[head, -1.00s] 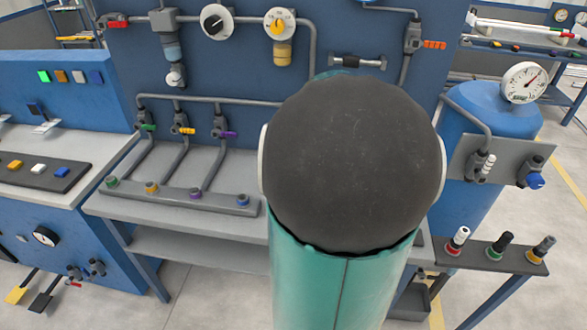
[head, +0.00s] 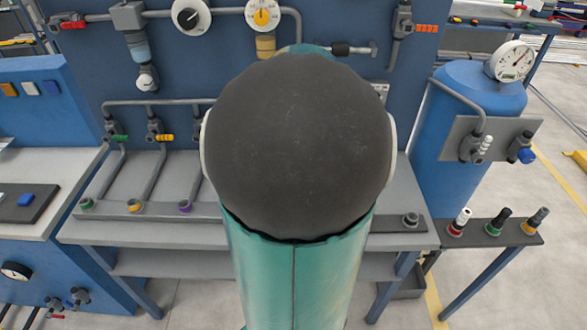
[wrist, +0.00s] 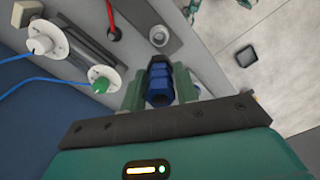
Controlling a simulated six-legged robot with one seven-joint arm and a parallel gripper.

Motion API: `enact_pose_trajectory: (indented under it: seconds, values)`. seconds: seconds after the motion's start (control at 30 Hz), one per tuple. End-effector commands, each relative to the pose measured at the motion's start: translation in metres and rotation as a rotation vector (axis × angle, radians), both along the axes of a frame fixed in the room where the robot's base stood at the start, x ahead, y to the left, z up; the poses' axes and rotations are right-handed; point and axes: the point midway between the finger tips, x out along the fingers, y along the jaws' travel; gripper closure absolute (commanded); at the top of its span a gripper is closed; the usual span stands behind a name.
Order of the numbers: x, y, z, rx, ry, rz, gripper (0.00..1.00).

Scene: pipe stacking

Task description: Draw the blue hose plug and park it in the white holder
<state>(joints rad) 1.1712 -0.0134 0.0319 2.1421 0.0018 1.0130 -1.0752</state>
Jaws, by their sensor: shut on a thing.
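In the wrist view my gripper (wrist: 158,78) is shut on the blue hose plug (wrist: 158,90), which sits between the two green fingers with its dark end pointing away from the palm. A pale ring-shaped holder (wrist: 158,36) on a grey plate lies just beyond the plug, apart from it in the picture. My arm hides the gripper and plug there.
In the wrist view a green knob (wrist: 100,83) and a white knob (wrist: 40,45) with blue lines stand left of the gripper. In the head view a blue tank (head: 480,110) and a rack (head: 475,236) with three plugs stand at the right.

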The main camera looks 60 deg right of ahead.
Motion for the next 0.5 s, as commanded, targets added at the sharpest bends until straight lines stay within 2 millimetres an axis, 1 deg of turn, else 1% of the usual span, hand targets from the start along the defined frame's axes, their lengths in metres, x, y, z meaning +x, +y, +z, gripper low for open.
enact_pose_trajectory:
  seconds: [0.17,0.27,0.5]
  values:
    - [-0.004,-0.001,-0.007,0.000,0.001,-0.002,1.00]
    - [-0.006,-0.001,-0.017,0.002,0.002,-0.003,1.00]
    - [-0.007,-0.002,-0.046,0.002,0.001,-0.003,1.00]
